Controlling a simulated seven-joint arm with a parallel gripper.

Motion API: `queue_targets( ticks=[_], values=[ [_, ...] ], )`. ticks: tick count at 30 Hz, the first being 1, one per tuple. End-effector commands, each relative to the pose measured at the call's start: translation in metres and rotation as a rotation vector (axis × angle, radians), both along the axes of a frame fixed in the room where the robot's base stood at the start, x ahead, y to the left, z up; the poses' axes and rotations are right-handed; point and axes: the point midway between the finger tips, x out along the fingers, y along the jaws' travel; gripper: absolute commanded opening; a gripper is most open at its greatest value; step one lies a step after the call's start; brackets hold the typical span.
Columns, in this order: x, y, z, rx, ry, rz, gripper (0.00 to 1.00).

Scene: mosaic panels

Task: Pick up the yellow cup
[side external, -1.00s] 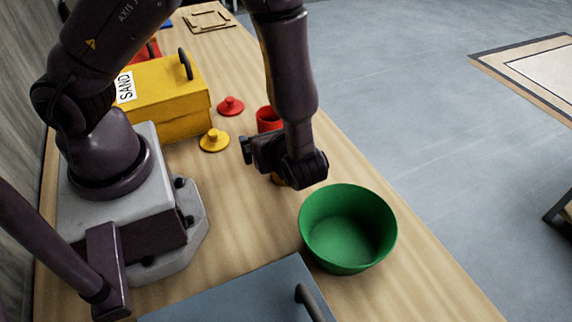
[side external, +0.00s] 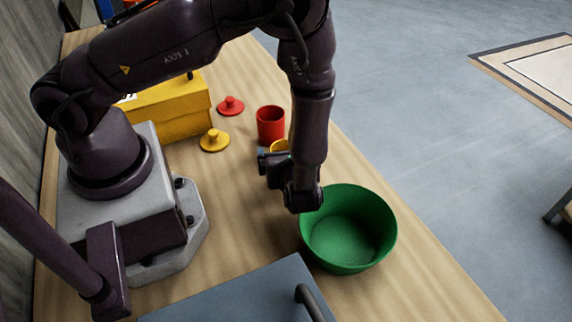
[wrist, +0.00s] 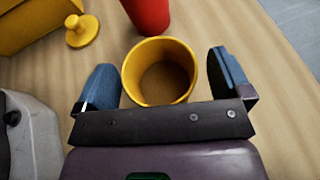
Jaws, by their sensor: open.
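The yellow cup (wrist: 160,72) stands upright on the table in the wrist view, its open mouth showing an empty inside. My gripper (wrist: 162,85) is open, with one blue-padded finger on each side of the cup in that picture. I cannot tell how far down the fingers reach or whether they touch it. In the side view only a bit of the yellow cup's rim (side external: 279,146) shows, with my gripper (side external: 268,158) and arm hiding the rest.
The red cup (side external: 270,124) stands just beyond the yellow cup. A green bowl (side external: 347,228) sits close to my wrist. Yellow (side external: 214,140) and red (side external: 230,105) lids lie near a yellow box (side external: 175,108). A grey-blue lidded box (side external: 240,293) is in front.

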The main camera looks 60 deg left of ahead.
Motion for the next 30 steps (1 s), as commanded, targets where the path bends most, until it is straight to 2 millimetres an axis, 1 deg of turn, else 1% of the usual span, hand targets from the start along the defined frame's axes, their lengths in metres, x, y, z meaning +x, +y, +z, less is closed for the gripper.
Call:
queue_targets(
  ticks=[3,9,10,11,12,14,15,17,18,26,30],
  values=[
    [0.002,0.007,-0.003,0.001,0.002,0.000,0.96],
    [0.002,0.008,-0.003,0.001,0.002,-0.001,0.96],
    [0.002,0.008,-0.003,0.001,0.002,-0.001,0.94],
    [0.002,0.008,-0.003,0.001,0.002,-0.001,0.87],
    [0.002,0.008,-0.003,0.001,0.002,-0.001,0.78],
    [0.002,0.008,-0.003,0.001,0.002,-0.001,0.64],
    [0.002,0.008,-0.003,0.001,0.002,-0.001,0.55],
    [0.002,0.007,-0.003,0.001,0.002,-0.001,0.41],
    [0.002,0.007,-0.003,0.001,0.002,-0.001,0.39],
    [0.002,0.007,-0.001,0.001,0.000,-0.001,0.39],
    [0.003,0.007,0.007,0.000,-0.001,-0.001,0.39]
  ],
)
